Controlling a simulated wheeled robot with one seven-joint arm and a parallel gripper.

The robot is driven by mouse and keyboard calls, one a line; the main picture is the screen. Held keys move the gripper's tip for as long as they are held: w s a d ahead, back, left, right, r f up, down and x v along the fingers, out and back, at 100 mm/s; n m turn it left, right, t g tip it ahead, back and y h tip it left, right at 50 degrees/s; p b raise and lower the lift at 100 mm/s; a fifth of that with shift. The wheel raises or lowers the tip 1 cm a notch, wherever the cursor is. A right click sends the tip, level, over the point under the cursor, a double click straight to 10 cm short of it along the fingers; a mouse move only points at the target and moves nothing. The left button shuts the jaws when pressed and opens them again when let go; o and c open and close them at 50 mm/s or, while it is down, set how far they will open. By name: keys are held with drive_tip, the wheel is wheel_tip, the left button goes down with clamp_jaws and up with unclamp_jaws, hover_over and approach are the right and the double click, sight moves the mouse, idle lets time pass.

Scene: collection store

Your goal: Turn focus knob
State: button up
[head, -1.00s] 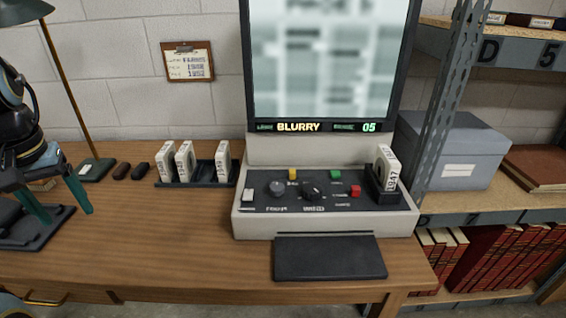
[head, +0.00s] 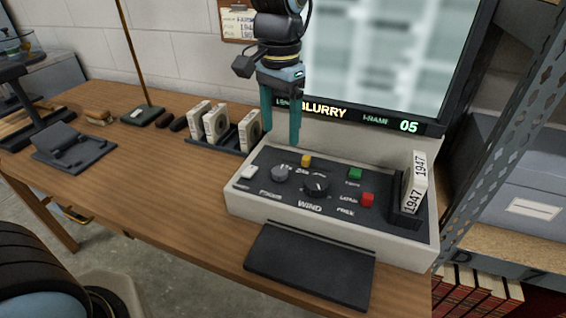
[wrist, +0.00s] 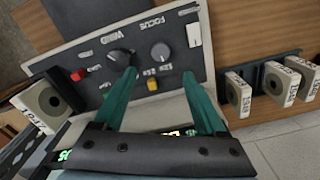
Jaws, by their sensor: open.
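The grey focus knob (head: 281,172) sits on the dark panel of the reader console (head: 236,205), to the left of the black wind knob (head: 317,184). My gripper (head: 281,140) points down above the back left of the panel, open and empty. In the wrist view the focus knob (wrist: 161,51) lies just beyond and between the fingertips of my gripper (wrist: 159,73), apart from them. The wind knob (wrist: 120,57) lies close to the left fingertip. The screen (head: 385,60) is blurred, with "BLURRY" and "05" below it.
A yellow button (head: 306,160) is behind the focus knob. A white switch (head: 248,172), green button (head: 355,174) and red button (head: 367,200) flank the knobs. A 1947 reel box (head: 416,183) stands at right. A rack (head: 226,142) with reel boxes is at left.

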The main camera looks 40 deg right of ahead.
sight(280, 170)
wheel_tip(280, 170, down, 10)
drive_tip(key=shift+p, duration=0.55)
drive_tip(key=shift+c, duration=0.2)
clamp_jaws()
